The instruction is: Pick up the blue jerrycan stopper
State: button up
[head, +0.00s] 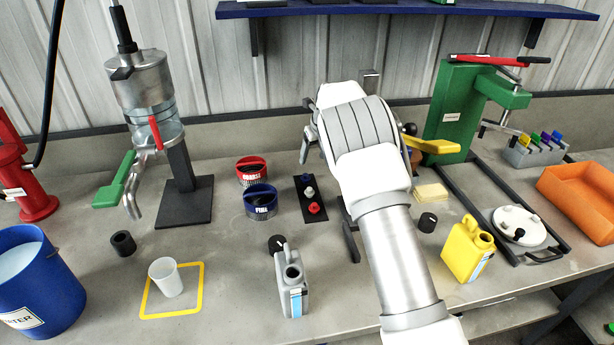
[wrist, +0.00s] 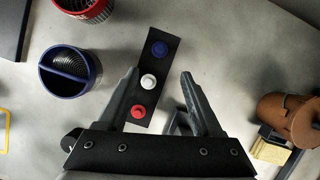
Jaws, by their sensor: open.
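The blue stopper (head: 304,178) lies at the far end of a black strip (head: 300,209), in a row with a white stopper (head: 309,192) and a red stopper (head: 314,208). In the wrist view the blue stopper (wrist: 160,49) lies just beyond the fingertips, the white one (wrist: 148,81) near the left finger and the red one (wrist: 138,112) between the fingers and the palm. My gripper (wrist: 160,74) is open and empty above the strip. In the head view my arm hides most of the gripper.
A red-banded cup (head: 251,171) and a blue-banded cup (head: 261,201) stand left of the strip. A grey jerrycan (head: 292,284) and a yellow jerrycan (head: 466,251) stand in front. A green press (head: 464,115) is at right. A brown object (wrist: 285,115) is right of my gripper.

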aim_at(307, 176)
jog(key=x, duration=1.1)
jog(key=shift+f+b, duration=0.4)
jog(key=shift+c, duration=0.2)
grip_shut()
